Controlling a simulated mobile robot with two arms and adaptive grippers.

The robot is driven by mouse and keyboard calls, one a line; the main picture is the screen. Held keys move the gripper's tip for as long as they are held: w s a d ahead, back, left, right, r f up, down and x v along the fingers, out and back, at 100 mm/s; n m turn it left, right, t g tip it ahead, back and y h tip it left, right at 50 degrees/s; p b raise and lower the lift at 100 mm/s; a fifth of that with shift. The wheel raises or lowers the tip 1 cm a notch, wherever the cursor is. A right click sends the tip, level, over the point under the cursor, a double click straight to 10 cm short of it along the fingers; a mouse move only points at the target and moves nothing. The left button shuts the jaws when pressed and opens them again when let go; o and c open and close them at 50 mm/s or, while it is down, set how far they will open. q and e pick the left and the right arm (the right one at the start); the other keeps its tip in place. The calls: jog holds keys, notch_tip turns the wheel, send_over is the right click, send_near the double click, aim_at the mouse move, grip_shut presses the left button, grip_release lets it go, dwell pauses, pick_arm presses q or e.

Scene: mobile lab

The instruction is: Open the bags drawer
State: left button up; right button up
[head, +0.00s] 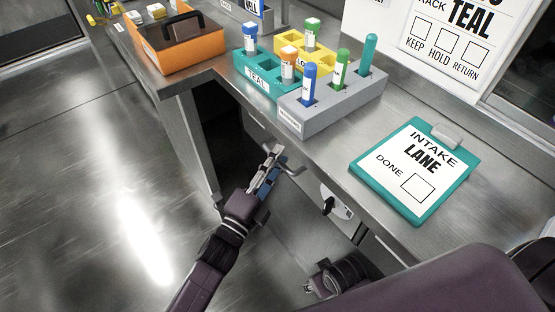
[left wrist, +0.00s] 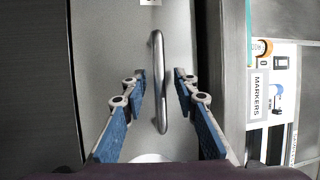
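A drawer front (left wrist: 120,40) of plain grey metal fills the middle of the left wrist view. Its bar handle (left wrist: 161,85) runs upright in that picture, between my left gripper's (left wrist: 160,76) two blue-padded fingers. The fingers are spread, with a visible gap on each side of the bar. In the head view my left gripper (head: 274,157) is below the counter edge, at the handle (head: 293,163). The drawer looks shut. I cannot read a bags label; only a sliver of a white label (left wrist: 150,2) shows.
The counter (head: 330,150) above holds a grey rack (head: 345,108) with tubes, a teal rack (head: 262,82), a yellow rack (head: 318,62), an orange box (head: 190,55) and a teal clipboard (head: 415,170). A markers label (left wrist: 257,95) shows at right. Floor (head: 90,200) at left is clear.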

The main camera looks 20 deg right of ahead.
pick_arm(q)
jog(key=shift+w+d, duration=0.1)
grip_shut()
dwell(0.5)
